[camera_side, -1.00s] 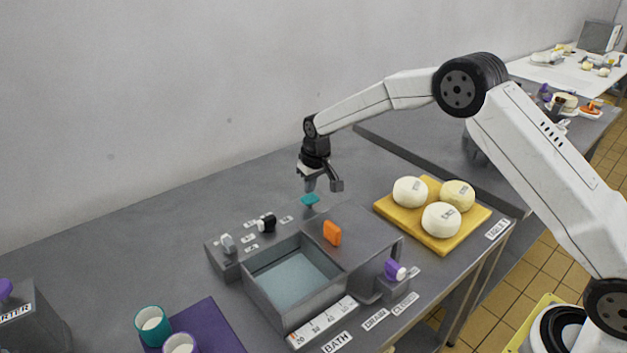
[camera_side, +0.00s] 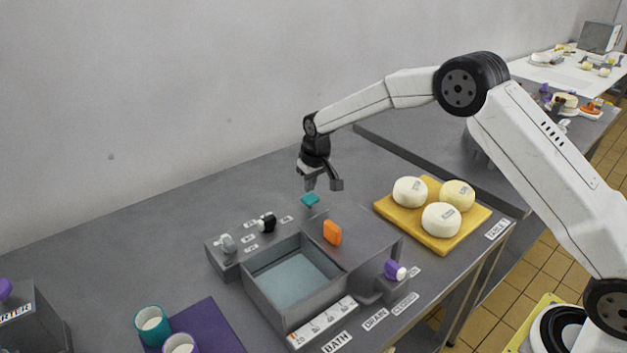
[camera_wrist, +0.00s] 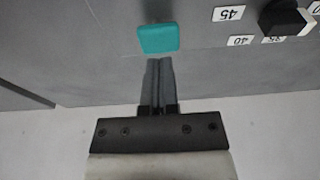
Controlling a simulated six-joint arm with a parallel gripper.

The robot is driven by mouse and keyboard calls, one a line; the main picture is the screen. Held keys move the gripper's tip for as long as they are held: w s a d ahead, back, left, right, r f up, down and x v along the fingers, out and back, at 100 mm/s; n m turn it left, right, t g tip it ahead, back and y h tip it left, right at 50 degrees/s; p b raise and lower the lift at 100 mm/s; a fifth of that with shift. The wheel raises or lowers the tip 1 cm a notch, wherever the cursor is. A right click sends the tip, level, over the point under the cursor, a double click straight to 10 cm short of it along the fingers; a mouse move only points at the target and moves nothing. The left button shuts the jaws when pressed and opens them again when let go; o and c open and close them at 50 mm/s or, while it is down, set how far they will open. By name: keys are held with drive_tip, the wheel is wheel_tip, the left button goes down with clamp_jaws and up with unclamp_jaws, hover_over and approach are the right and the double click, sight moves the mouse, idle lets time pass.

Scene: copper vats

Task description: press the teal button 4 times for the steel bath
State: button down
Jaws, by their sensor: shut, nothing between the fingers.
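The teal button (camera_side: 310,200) sits at the back of the steel bath's control panel. It also shows in the wrist view (camera_wrist: 158,38), just beyond my fingertips. My gripper (camera_side: 311,185) is shut and empty, pointing down a little above the button; in the wrist view its fingers (camera_wrist: 157,62) lie together. I cannot tell whether the tips touch the button, but a small gap seems to show in the side view. The steel bath (camera_side: 262,297) is an open grey basin holding pale bluish liquid (camera_side: 293,279).
Beside the button are a black knob (camera_side: 267,223) and a grey knob (camera_side: 226,243). An orange piece (camera_side: 332,232) and a purple knob (camera_side: 395,270) are at the bath's right. A yellow board (camera_side: 447,246) holds white rounds. A purple mat (camera_side: 214,325) with cups lies front left.

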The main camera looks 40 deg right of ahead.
sight(310, 197)
drive_tip(key=shift+f, duration=1.8)
drive_tip(key=shift+r, duration=1.9)
wheel_tip(310, 197, up, 6)
idle(0.5)
